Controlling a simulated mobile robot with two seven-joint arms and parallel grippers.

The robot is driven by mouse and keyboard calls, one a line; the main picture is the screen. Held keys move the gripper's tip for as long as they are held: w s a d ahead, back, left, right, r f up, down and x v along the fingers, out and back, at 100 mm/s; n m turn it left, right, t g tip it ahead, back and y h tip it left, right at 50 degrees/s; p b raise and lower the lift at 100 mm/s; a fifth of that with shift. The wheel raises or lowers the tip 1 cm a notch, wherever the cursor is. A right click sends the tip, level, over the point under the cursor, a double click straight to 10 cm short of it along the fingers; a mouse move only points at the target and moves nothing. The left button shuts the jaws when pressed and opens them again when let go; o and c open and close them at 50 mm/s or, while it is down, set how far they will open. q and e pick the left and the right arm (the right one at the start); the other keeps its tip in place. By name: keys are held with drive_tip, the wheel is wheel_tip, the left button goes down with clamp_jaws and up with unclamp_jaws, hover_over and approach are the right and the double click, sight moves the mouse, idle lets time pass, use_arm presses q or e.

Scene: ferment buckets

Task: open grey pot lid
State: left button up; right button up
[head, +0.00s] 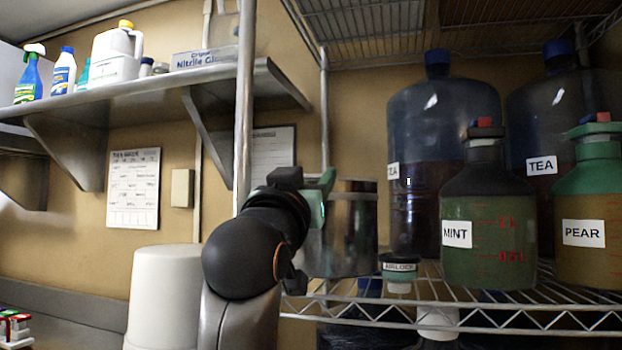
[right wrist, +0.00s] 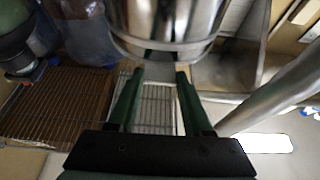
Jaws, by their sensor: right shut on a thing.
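The grey metal pot (head: 352,235) stands on the wire shelf, left of the jugs. Its lid (head: 356,184) shows as a thin rim at the top, level on the pot as far as I can see. My right gripper (head: 322,197) is at the pot's upper left edge. In the right wrist view, the pot (right wrist: 170,18) shows shiny at the top, and the green fingers (right wrist: 160,73) stand on either side of a grey part by its rim. The fingers are shut on this part, which looks like the lid's; my arm hides much of it in the head view. My left gripper is out of view.
A small labelled jar (head: 399,276) stands close to the pot's right. MINT (head: 487,215) and PEAR (head: 590,225) jugs and large TEA bottles (head: 440,115) crowd the wire shelf (head: 470,322). A metal post (head: 245,100) rises left of the gripper.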

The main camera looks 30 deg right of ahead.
clamp_jaws()
idle(0.8)
